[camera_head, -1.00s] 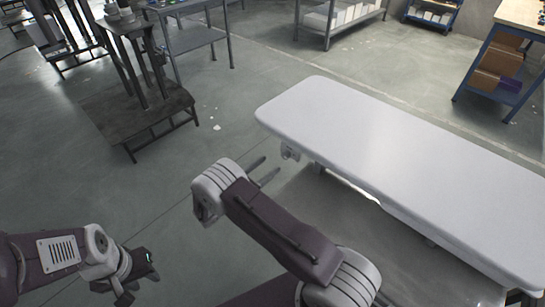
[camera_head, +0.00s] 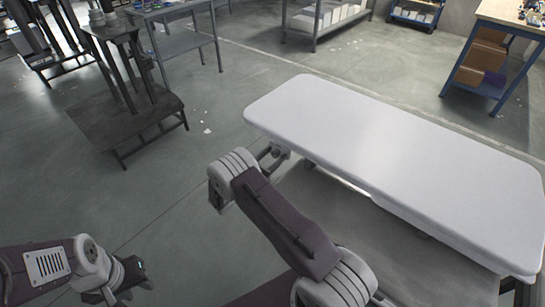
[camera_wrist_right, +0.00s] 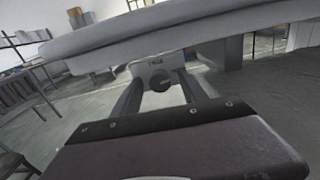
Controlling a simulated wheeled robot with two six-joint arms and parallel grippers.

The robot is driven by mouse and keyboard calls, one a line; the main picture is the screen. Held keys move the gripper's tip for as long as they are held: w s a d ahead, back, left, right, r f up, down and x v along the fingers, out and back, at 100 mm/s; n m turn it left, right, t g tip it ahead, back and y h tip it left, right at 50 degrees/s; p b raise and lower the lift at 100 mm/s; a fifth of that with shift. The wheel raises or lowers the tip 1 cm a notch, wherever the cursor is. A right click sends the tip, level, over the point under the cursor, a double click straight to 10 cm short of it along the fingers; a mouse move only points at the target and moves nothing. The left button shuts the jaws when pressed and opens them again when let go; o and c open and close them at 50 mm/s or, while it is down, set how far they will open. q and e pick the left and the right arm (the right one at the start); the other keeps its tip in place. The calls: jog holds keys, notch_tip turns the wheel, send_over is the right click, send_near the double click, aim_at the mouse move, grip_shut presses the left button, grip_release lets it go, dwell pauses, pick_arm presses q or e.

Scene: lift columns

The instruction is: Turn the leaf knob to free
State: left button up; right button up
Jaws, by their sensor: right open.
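The white table (camera_head: 390,160) has a rounded end facing my right arm. Under that end, the leaf knob (camera_wrist_right: 160,81) shows in the right wrist view as a dark round knob on a pale bracket (camera_wrist_right: 157,66). In the head view, the bracket and knob area (camera_head: 282,151) is partly hidden by my right gripper (camera_head: 270,157). My right gripper (camera_wrist_right: 160,92) is open, with one finger on each side of the knob. I cannot tell whether the fingers touch it. My left gripper (camera_head: 130,282) is open and empty at the lower left, away from the table.
The tabletop overhangs just above the right gripper. A dark stand (camera_head: 125,120) is on the floor at the upper left. Shelves (camera_head: 330,22) and a blue-framed workbench (camera_head: 490,60) stand at the back.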

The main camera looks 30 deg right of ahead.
grip_shut()
jog(key=shift+n, duration=0.4)
jog(key=shift+r+n+p, duration=0.1)
jog(key=shift+n+p, duration=0.35)
jog(key=shift+n, duration=0.55)
jog(key=n+p, duration=0.1)
jog(key=n, duration=0.3)
jog(key=shift+n, duration=0.3)
jog(key=n, duration=0.4)
jog(key=shift+n+p, duration=0.3)
jog(key=shift+p, duration=0.05)
jog(key=shift+n, duration=2)
